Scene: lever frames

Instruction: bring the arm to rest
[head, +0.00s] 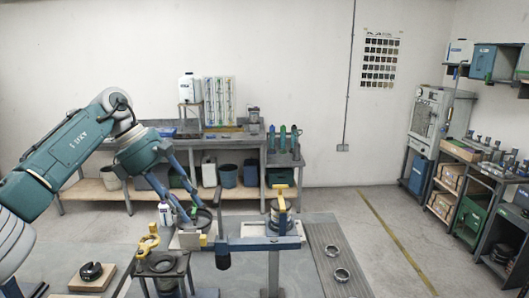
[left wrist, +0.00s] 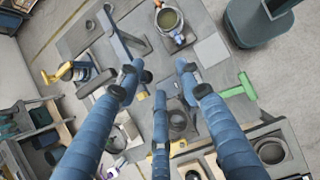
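My left arm comes in from the left in the head view. Its teal gripper (head: 188,214) points down over the middle bench, near a dark round dish (head: 200,221). In the left wrist view the blue fingers of the left gripper (left wrist: 158,86) are spread apart with nothing between them. A frame with a blue crossbar (head: 255,243) stands right of the gripper, with a yellow-topped cylinder (head: 281,208) behind it. Whether the fingertips touch anything below cannot be told. My right gripper is not seen.
A small stand with a yellow hooked piece (head: 148,241) is close below the gripper. A dark ring on a wooden board (head: 91,277) lies at lower left. A workbench (head: 225,142) lines the back wall. Shelves (head: 477,170) stand at right. Floor beside the yellow line (head: 395,241) is clear.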

